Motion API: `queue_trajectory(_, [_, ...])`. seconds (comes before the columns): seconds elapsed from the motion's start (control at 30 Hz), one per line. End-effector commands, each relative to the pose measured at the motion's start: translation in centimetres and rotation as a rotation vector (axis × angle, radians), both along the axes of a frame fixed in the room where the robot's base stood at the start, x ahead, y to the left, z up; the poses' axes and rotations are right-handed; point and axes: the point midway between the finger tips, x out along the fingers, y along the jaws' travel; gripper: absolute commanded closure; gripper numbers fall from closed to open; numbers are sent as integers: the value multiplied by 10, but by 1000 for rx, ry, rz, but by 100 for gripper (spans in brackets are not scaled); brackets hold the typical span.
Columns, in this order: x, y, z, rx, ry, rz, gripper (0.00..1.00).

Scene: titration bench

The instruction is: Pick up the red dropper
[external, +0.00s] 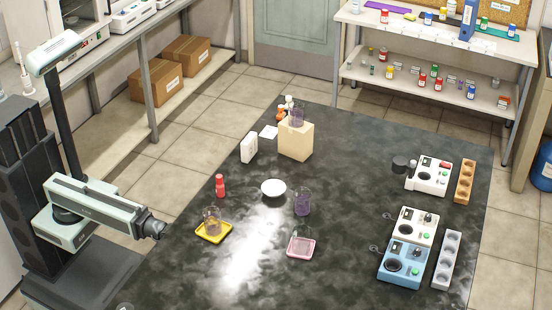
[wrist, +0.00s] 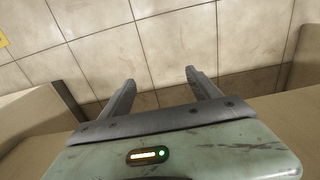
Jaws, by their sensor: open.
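A small red bottle-like thing (external: 220,186), which looks like the red dropper, stands upright on the dark bench top near its left side. My gripper (external: 157,230) is at the bench's left edge, to the left of and nearer the camera than the red dropper, and apart from it. In the wrist view my gripper (wrist: 158,84) shows two dark fingers spread apart with nothing between them. The red dropper is not in the wrist view, which shows wall or floor tiles.
A beaker on a yellow tray (external: 213,232) stands near my gripper. A white bowl (external: 273,188), a purple-tinted beaker (external: 303,203) and a beaker on a pink tray (external: 300,247) stand to the right. A beige block (external: 296,141) is behind. Devices (external: 406,263) stand at the right.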

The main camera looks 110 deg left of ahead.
Motion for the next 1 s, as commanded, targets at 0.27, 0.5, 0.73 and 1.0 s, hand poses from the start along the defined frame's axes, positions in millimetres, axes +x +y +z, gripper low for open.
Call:
queue_trajectory(0.27, [0, 0, 0, 1, 0, 0, 28])
queue_trajectory(0.5, [0, 0, 0, 1, 0, -1, 48])
queue_trajectory(0.73, [-1, -26, 8, -22, 1, -39, 48])
queue_trajectory(1.0, [-36, -196, 73, -194, 29, -292, 48])
